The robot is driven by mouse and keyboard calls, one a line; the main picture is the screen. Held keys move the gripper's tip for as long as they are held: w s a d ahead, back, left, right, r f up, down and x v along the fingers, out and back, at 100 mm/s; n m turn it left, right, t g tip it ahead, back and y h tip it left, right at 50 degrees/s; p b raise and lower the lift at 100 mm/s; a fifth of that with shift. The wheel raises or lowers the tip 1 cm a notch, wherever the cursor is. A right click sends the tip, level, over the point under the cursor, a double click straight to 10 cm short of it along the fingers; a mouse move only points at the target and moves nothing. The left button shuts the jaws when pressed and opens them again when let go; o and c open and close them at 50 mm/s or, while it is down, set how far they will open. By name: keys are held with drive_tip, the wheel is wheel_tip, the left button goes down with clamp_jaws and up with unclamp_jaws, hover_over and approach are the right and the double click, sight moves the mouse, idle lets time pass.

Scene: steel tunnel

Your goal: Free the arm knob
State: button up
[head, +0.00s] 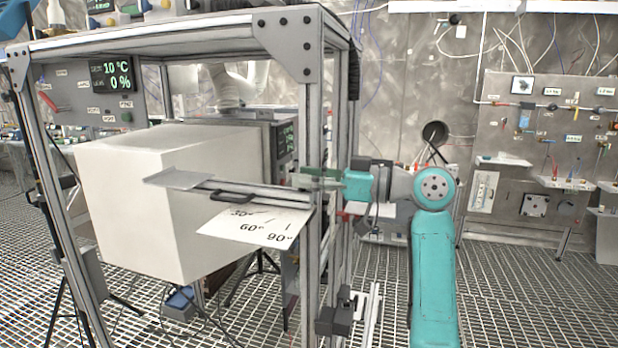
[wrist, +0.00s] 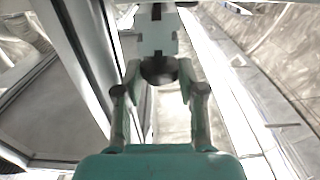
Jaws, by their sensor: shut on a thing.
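The dark round arm knob (wrist: 160,70) sits between the two fingers of my gripper (wrist: 160,76) in the wrist view, under a pale metal block (wrist: 157,35). My gripper is shut on it. In the head view my gripper (head: 318,178) reaches from the right to the frame's front upright, and the knob is hidden there. A grey metal arm (head: 265,194) extends left from this upright, with a flat plate at its end and a dark handle (head: 232,196). A white angle card (head: 262,228) marked 30°, 60° and 90° lies below the arm.
The aluminium frame (head: 309,120) stands close around the arm. A large white block (head: 130,200) is inside it. A display (head: 112,77) reads 10 °C and 0 %. Tool panels (head: 550,130) line the back right wall. The grated floor at right (head: 520,300) is clear.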

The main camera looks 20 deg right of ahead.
drive_tip(key=o, duration=1.2)
drive_tip(key=shift+c, duration=0.2)
drive_tip(key=v, duration=0.8)
drive_tip(key=shift+a, duration=0.1)
